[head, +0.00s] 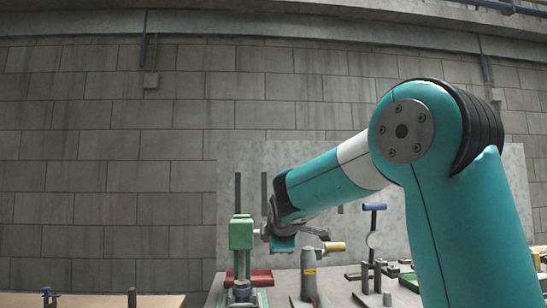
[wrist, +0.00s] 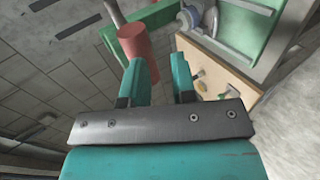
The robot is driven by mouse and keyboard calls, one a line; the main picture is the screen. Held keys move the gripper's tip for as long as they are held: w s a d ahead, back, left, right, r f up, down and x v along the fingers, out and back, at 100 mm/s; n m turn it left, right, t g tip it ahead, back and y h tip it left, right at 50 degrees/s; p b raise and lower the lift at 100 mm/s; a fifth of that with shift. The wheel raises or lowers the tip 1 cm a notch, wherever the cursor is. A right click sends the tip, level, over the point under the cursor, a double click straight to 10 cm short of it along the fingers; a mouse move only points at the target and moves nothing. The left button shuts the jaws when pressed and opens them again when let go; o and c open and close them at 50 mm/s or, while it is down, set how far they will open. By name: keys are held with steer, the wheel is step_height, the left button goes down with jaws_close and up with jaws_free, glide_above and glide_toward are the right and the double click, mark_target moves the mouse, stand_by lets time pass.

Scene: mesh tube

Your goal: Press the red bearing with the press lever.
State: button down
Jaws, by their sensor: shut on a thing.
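The green press (head: 241,234) stands on the table left of my arm in the head view. The press lever is a metal bar with a red cylindrical grip (wrist: 140,42). My gripper (wrist: 160,68) has its two teal fingers at the lower end of this grip and is shut on it. In the head view my gripper (head: 283,242) is beside the press, and the grip is hidden. I cannot make out the red bearing clearly.
A red tray-like part (head: 262,278) lies by the press base. A grey post with a yellow-handled lever (head: 309,275) stands to the right, then a blue-topped stand (head: 374,240). A grey panel (head: 300,165) stands behind. A lower wooden surface (head: 80,300) is at left.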

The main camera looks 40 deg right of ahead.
steer(key=shift+s+d+f+g, duration=0.1)
steer(key=shift+f+g, duration=0.15)
steer(key=shift+f, duration=0.65)
steer(key=shift+s+d+f+g, duration=0.1)
steer(key=shift+f+g, duration=0.15)
steer(key=shift+f, duration=0.65)
step_height(320, 180, up, 6)
steer(key=w+p, duration=0.1)
steer(key=p, duration=0.3)
steer(key=s+a+r+t, duration=0.1)
steer(key=s+a+r, duration=0.4)
steer(key=s, duration=0.4)
steer(key=shift+a+r, duration=0.3)
steer(key=shift+a, duration=0.1)
